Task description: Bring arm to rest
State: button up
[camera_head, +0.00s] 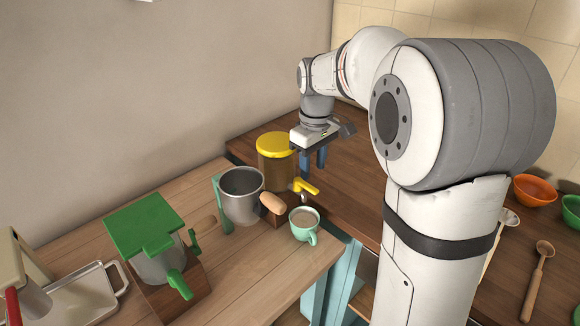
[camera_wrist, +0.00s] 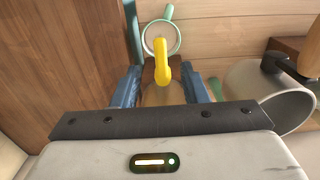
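My gripper (camera_head: 315,158) hangs fingers-down at the end of my bent arm, just right of a jar with a yellow lid (camera_head: 276,145). In the wrist view its two blue fingers (camera_wrist: 160,90) stand apart, with a gap between them. A yellow spigot (camera_head: 305,187) sticks out low on the jar's side; it also shows in the wrist view (camera_wrist: 161,62), beyond the fingertips. I see no object gripped. A mint cup (camera_head: 297,227) with brownish contents stands in front of the spigot, and its rim shows in the wrist view (camera_wrist: 176,50).
A grey metal pot (camera_head: 240,205) stands left of the jar. A green-lidded grinder (camera_head: 145,225) and a metal tray (camera_head: 85,300) are further left. Orange (camera_head: 533,192) and green bowls and a wooden spoon (camera_head: 538,280) lie right of my arm. A wall rises behind the counter.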

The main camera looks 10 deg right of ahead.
jog(key=shift+s, duration=0.1)
jog(key=s+f+m+t, duration=0.1)
jog(key=s+m+t, duration=0.2)
jog(key=s, duration=1.9)
jog(key=m, duration=0.4)
jog(key=shift+d+f, duration=0.15)
jog(key=shift+f, duration=0.2)
